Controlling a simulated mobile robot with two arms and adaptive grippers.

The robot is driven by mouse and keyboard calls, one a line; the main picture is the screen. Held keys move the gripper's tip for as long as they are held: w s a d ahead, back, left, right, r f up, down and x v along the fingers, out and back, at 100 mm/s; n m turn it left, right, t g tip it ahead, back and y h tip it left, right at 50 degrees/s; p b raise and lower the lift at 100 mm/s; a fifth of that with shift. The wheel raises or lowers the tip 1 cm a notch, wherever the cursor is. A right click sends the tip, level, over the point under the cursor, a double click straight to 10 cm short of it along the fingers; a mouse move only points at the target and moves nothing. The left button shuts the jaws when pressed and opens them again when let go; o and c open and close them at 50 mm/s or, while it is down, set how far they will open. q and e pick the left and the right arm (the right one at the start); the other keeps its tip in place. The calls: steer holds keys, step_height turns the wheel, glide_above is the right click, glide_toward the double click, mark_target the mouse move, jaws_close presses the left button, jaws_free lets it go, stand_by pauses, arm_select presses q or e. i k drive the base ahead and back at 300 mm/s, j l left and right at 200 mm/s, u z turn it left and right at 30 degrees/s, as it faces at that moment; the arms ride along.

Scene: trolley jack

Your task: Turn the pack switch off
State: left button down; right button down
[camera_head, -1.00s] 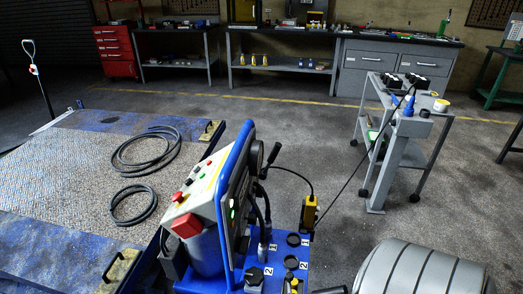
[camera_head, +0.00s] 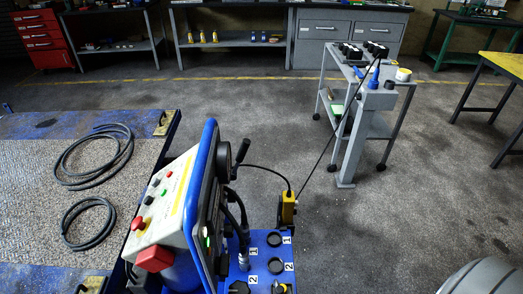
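The blue power pack (camera_head: 211,165) stands at the lower centre-left, cut off by the bottom edge. Its pale sloping control panel (camera_head: 181,190) faces left. The panel carries a red mushroom button (camera_head: 138,223), a black knob (camera_head: 148,200) and small green and red buttons. A larger red block (camera_head: 153,258) sits at its near lower end. I cannot tell which control is the pack switch. A small green light (camera_head: 207,241) shows on the blue-framed side. Neither of my grippers is in view.
A yellow box (camera_head: 287,210) on a cable is right of the pack. A grey trolley (camera_head: 350,130) stands behind it. Hoses (camera_head: 94,157) lie on the platform at left. A grey ribbed shape (camera_head: 484,278) shows at lower right. Floor between is clear.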

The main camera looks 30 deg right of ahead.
mark_target(221, 265)
steer(key=k+l+u, duration=0.15)
steer(key=l, duration=0.35)
steer(key=k+l+u, duration=0.1)
steer(key=k+l, duration=0.2)
steer(key=l, duration=0.2)
steer(key=k+l+u, duration=0.15)
steer(key=l, duration=0.3)
steer(key=k+l+u, duration=0.1)
steer(key=k+l, duration=0.25)
steer(key=k+l+u, duration=0.15)
steer(key=k+l, duration=0.15)
steer(key=l, duration=0.2)
